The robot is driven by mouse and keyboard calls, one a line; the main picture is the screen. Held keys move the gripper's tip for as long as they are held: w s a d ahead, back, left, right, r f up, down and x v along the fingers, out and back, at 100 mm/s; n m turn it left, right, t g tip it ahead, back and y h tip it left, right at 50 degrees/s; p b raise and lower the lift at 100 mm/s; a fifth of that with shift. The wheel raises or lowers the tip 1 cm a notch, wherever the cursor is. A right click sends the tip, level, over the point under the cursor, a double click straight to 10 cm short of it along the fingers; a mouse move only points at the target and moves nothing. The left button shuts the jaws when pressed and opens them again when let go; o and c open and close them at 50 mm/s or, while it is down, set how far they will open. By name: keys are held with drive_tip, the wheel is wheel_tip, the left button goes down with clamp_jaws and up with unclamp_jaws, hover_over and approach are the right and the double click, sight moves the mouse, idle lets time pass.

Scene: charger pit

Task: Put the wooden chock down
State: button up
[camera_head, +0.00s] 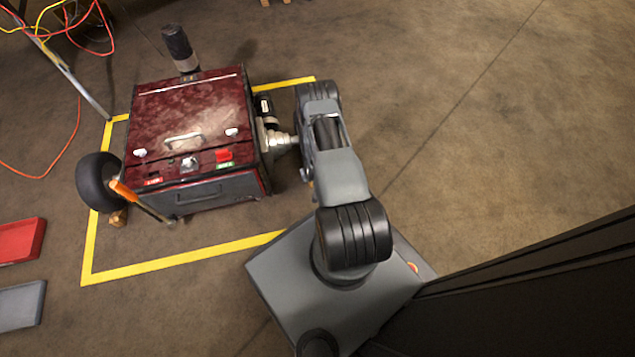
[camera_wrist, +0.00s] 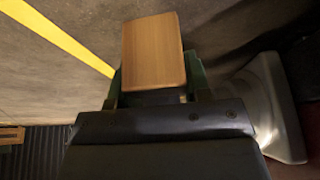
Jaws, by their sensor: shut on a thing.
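The wooden chock (camera_wrist: 153,50) is a tan block with a flat face toward the wrist camera. It sits between the two dark green fingers of my gripper (camera_wrist: 155,82), which is shut on it. Brown floor shows beyond the chock; I cannot tell whether the chock touches it. In the head view my arm hides the gripper and this chock, beside the right side of the dark red machine (camera_head: 190,108). A small wooden piece (camera_head: 118,217) lies against the machine's black left wheel (camera_head: 98,182).
Yellow tape (camera_head: 185,260) frames the machine; it also crosses the wrist view (camera_wrist: 60,38). A curved grey metal part (camera_wrist: 268,105) stands close right of my gripper. Red (camera_head: 20,240) and grey (camera_head: 20,305) trays lie at left, cables (camera_head: 70,20) upper left. Floor at right is clear.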

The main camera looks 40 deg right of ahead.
drive_tip(key=shift+w+d+f+b, duration=0.1)
drive_tip(key=shift+d+f+b, duration=0.5)
drive_tip(key=shift+d+f, duration=0.7)
drive_tip(key=shift+d+f+b, duration=0.2)
drive_tip(key=shift+f+b, duration=0.75)
drive_tip(key=shift+f, duration=0.95)
drive_tip(key=shift+f, duration=0.2)
drive_tip(key=o, duration=1)
drive_tip(key=shift+c, duration=0.2)
